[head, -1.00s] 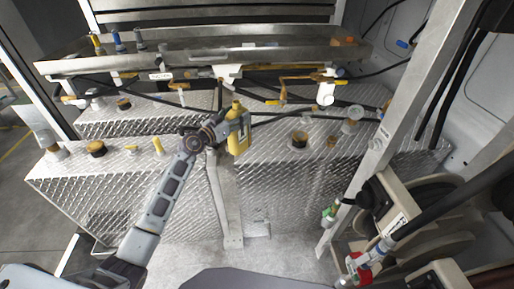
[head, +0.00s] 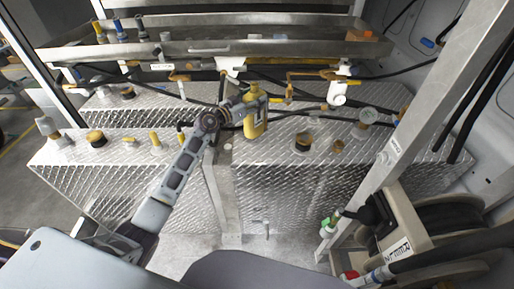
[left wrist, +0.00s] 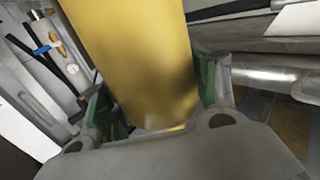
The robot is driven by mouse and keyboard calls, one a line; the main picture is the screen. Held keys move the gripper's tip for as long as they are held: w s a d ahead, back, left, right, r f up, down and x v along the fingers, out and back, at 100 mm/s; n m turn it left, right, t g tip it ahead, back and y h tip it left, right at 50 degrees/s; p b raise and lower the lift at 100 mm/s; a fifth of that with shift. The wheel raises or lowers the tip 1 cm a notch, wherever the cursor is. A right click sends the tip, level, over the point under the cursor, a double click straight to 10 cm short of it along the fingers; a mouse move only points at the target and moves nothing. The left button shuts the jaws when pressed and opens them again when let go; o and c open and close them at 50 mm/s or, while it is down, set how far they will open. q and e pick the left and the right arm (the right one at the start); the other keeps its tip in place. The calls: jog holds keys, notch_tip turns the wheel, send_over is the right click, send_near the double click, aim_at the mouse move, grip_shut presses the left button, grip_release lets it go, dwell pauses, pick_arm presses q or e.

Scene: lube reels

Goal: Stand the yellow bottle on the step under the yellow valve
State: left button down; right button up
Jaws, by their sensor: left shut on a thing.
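The yellow bottle (head: 255,124) is near the middle of the head view, roughly upright. My left gripper (head: 250,107) is shut on it from the left. In the left wrist view the bottle (left wrist: 140,60) fills the space between the fingers of my left gripper (left wrist: 158,100). Yellow-handled valves sit along the pipework behind, one of them at centre right (head: 290,77); which one the task means I cannot tell. The diamond-plate step (head: 275,145) lies below and around the bottle. Whether the bottle touches it is unclear. My right gripper is not in view.
A black-capped filler (head: 303,142) and a clear-topped one (head: 366,118) stand on the plate right of the bottle. Black hoses (head: 290,112) cross behind it. A slanted metal post (head: 400,140) and hose reels (head: 440,225) stand at the right.

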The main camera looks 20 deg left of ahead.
pick_arm(q)
jog(key=shift+r, duration=0.15)
notch_tip(320, 180, down, 5)
jog(key=shift+f+b, duration=0.1)
jog(key=shift+b, duration=1)
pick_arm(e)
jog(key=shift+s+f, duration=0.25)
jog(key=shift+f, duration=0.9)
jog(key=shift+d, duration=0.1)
